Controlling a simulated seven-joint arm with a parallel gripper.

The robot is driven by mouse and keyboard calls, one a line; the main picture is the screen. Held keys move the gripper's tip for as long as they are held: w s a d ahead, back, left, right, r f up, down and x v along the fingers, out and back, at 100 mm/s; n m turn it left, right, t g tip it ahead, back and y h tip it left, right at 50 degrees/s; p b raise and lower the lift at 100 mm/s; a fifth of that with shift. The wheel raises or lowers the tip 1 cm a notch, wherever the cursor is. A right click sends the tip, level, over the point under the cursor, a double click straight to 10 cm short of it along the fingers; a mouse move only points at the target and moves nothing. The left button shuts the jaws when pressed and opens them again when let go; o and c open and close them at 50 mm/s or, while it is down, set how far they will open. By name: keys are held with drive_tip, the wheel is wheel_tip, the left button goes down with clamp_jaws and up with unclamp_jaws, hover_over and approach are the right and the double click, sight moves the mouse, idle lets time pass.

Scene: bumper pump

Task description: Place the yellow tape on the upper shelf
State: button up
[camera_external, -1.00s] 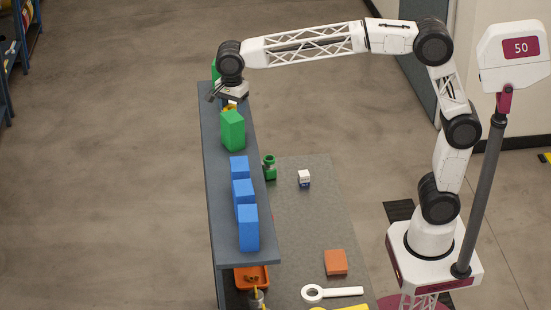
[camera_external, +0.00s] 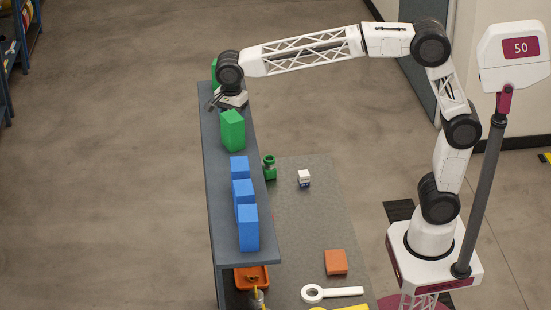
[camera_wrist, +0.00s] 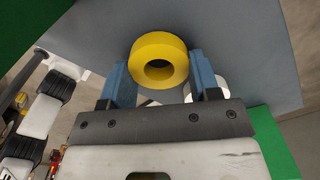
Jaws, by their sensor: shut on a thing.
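The yellow tape (camera_wrist: 158,60) is a thick ring that sits between the two blue fingers of my gripper (camera_wrist: 160,78) in the wrist view. My gripper is shut on it. The upper shelf (camera_external: 216,175) is a long grey-blue board, and its surface (camera_wrist: 245,50) lies behind the tape in the wrist view. In the external view my gripper (camera_external: 229,104) is low over the shelf's far end and hides the tape. I cannot tell whether the tape touches the shelf.
A green box (camera_external: 232,130) stands just in front of my gripper, and another (camera_external: 214,72) is behind it. Several blue boxes (camera_external: 243,190) line the near part of the shelf. A green bottle (camera_external: 269,168) and a small white-and-blue box (camera_external: 304,179) stand on the lower table (camera_external: 300,230).

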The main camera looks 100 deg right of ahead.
drive_tip(key=o, duration=0.9)
drive_tip(key=shift+f, duration=0.1)
wheel_tip(320, 180, up, 12)
idle(0.6)
idle(0.7)
drive_tip(key=s+a+f+n+t, duration=0.1)
drive_tip(key=s+a+f+n, duration=0.3)
drive_tip(key=s+f+n, duration=0.4)
drive_tip(key=s+a+f+n, duration=0.4)
drive_tip(key=s+f+n, duration=0.4)
drive_tip(key=s, duration=1.2)
drive_tip(key=s+a+f+n+t, duration=0.1)
drive_tip(key=s+a+f+n, duration=0.3)
drive_tip(key=s+f+n, duration=0.4)
drive_tip(key=s+n, duration=0.1)
drive_tip(key=s, duration=0.6)
drive_tip(key=shift+f+t, duration=0.3)
drive_tip(key=shift+f, duration=0.1)
